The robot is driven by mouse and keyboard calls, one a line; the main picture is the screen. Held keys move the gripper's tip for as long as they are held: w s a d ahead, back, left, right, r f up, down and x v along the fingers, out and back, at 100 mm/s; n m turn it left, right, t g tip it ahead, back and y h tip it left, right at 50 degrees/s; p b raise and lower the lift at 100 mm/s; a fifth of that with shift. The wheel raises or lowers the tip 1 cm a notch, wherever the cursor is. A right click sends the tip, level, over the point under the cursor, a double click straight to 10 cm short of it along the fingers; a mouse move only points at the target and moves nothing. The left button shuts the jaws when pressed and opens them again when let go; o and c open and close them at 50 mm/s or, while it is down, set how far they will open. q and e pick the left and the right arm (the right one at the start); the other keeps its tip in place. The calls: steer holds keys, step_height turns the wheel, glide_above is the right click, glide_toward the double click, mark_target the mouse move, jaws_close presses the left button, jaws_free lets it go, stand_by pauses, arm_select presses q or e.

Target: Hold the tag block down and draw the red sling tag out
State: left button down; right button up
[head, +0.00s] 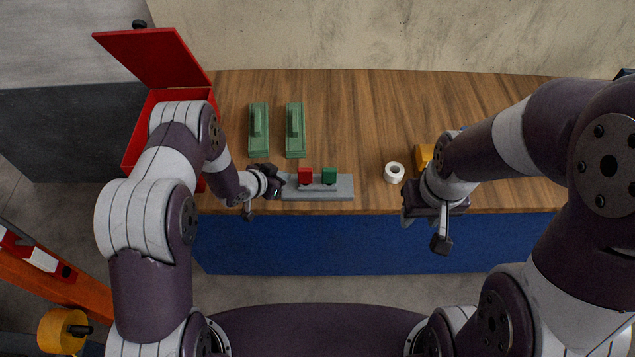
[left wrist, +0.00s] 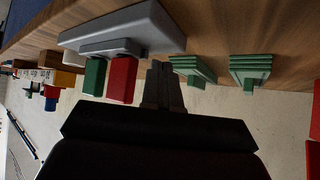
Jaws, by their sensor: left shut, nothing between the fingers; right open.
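The grey tag block (head: 340,190) lies near the front edge of the bench, with a raised strip on it. The red sling tag (head: 305,175) and a green tag (head: 329,175) stand side by side in it, red to the left. They also show in the left wrist view, red (left wrist: 122,80) and green (left wrist: 95,76), with the block (left wrist: 140,25) behind. My left gripper (head: 278,184) is shut and empty at the block's left end, beside the red tag; I cannot tell whether it touches the block. My right gripper (head: 424,229) is open, at the front edge right of the block.
Two green stepped blocks (head: 258,130) (head: 295,130) stand behind on the wooden bench (head: 360,110). A white ring (head: 394,172) and a yellow thing (head: 424,155) lie near my right arm. An open red box (head: 136,145) stands at the left.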

arm_select(q)
steer(key=shift+f+b, duration=0.75)
steer(key=shift+f, duration=0.1)
stand_by(0.6)
steer(key=shift+r, duration=0.1)
stand_by(0.4)
step_height(320, 180, up, 7)
steer(key=p, duration=0.5)
stand_by(0.3)
steer(key=f+b, duration=0.1)
steer(key=f, duration=0.2)
steer(key=a+f+b, duration=0.1)
steer(key=f, duration=0.1)
steer(key=shift+b, duration=0.35)
steer(key=shift+f, duration=0.3)
